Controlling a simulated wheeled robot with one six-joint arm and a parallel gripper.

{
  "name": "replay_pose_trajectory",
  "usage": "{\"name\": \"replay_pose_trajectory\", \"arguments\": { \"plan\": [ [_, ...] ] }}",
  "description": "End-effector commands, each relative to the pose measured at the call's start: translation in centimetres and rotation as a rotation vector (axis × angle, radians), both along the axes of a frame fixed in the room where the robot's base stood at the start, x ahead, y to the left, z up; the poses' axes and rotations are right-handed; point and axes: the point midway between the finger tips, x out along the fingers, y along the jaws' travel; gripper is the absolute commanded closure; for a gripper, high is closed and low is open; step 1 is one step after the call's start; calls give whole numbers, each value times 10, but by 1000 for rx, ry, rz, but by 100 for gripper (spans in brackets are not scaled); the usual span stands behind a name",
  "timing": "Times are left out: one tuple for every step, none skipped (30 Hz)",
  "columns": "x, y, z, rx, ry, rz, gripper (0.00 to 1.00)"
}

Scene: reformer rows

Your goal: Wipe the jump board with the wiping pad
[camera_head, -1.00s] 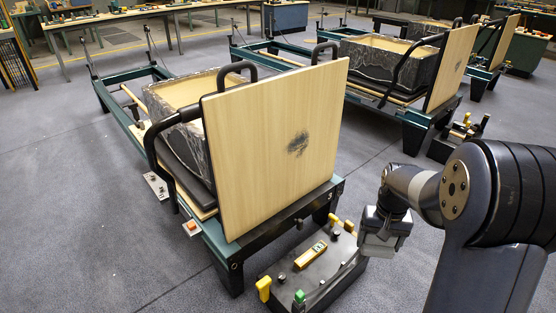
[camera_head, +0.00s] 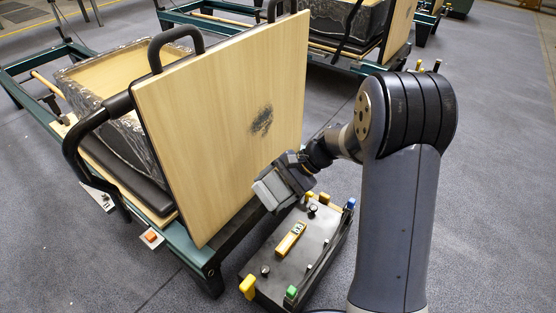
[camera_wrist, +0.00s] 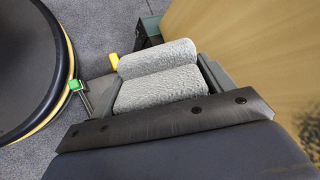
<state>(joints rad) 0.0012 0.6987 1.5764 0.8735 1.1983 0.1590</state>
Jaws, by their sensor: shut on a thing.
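The jump board (camera_head: 215,125) is an upright pale wooden panel at the end of the near reformer. It has a dark grey smudge (camera_head: 261,119) right of its middle. My gripper (camera_head: 289,178) is in front of the board's lower right part and is shut on the wiping pad (camera_head: 270,190), a light grey block. In the wrist view the fuzzy grey pad (camera_wrist: 158,75) fills the jaws, and the board (camera_wrist: 250,50) stands at the right. In the head view the pad overlaps the board's lower edge; I cannot tell whether they touch.
A dark toolbox-like case (camera_head: 290,255) with coloured corner knobs and a yellow device (camera_head: 291,238) on top lies on the floor below my gripper. A black frame handle (camera_head: 92,150) curves at the board's left. More reformers (camera_head: 340,30) stand behind. Floor is open at the right.

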Motion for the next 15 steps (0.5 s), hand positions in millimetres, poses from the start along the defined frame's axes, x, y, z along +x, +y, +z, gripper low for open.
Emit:
{"name": "replay_pose_trajectory", "arguments": {
  "plan": [
    [3, 3, -1, 46, 8, -38, 42],
    [4, 5, -1, 75, 11, -61, 42],
    [7, 8, 1, 113, 15, -93, 42],
    [9, 10, 1, 140, 15, -116, 42],
    [12, 11, 2, 168, 16, -139, 42],
    [15, 13, 4, 205, 16, -172, 42],
    [17, 14, 4, 232, 16, -194, 42],
    [20, 15, 5, 258, 14, -217, 42],
    [23, 16, 7, 294, 10, -248, 42],
    [26, 17, 8, 319, 7, -270, 42],
    [28, 18, 9, 344, 4, -293, 42],
    [32, 18, 10, 377, -3, -323, 42],
    [35, 18, 11, 402, -8, -347, 42],
    [38, 18, 12, 425, -14, -369, 42],
    [42, 18, 13, 457, -22, -401, 42]
  ]
}}
